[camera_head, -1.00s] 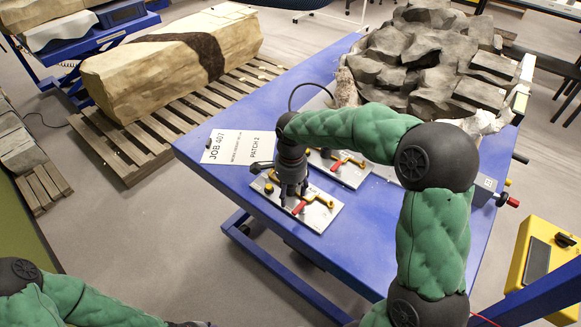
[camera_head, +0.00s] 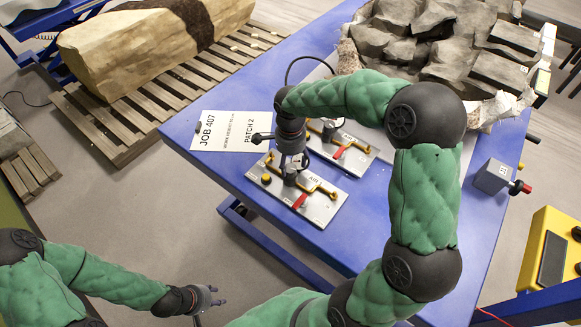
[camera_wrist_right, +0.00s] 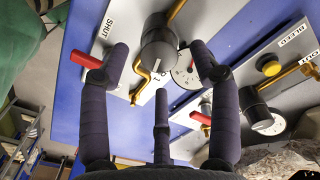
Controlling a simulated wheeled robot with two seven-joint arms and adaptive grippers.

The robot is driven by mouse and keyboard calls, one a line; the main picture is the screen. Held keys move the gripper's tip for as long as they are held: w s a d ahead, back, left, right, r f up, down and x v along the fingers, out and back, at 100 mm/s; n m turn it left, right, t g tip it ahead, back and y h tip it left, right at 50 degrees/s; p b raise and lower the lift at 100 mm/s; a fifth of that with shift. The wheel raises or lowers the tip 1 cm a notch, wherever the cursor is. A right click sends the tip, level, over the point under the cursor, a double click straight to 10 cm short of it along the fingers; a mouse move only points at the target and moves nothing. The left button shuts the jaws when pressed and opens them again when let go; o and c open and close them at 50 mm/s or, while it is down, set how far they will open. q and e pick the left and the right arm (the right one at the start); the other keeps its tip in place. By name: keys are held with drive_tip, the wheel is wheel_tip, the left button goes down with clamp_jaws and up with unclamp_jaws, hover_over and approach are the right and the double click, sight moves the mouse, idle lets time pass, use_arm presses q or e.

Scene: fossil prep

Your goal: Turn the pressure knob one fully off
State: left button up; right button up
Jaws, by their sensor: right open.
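A dark round knob (camera_wrist_right: 158,50) with a white pointer mark stands on the near metal panel (camera_head: 322,208). In the head view my right gripper mostly hides it. The panel bears a yellow pipe, a red lever (camera_head: 300,201) and a round gauge (camera_wrist_right: 186,71) beside the knob. My right gripper (camera_head: 291,164) is over this panel. In the right wrist view the right gripper (camera_wrist_right: 160,72) is open, with a finger on either side of the knob and a third below it; contact is unclear. My left gripper (camera_head: 208,298) is low at the bottom, away from the table; its jaw opening is unclear.
A second panel (camera_head: 365,147) with its own knob (camera_wrist_right: 262,121) and red lever lies just behind. A paper sign (camera_head: 222,132) lies to the left. Rocks (camera_head: 420,42) fill the table's back. A grey box with a red knob (camera_head: 495,177) sits at the right edge.

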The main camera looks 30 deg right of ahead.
sight(290, 171)
drive_tip(key=shift+f, duration=1.3)
drive_tip(key=shift+c, duration=0.3)
drive_tip(key=c, duration=1.1)
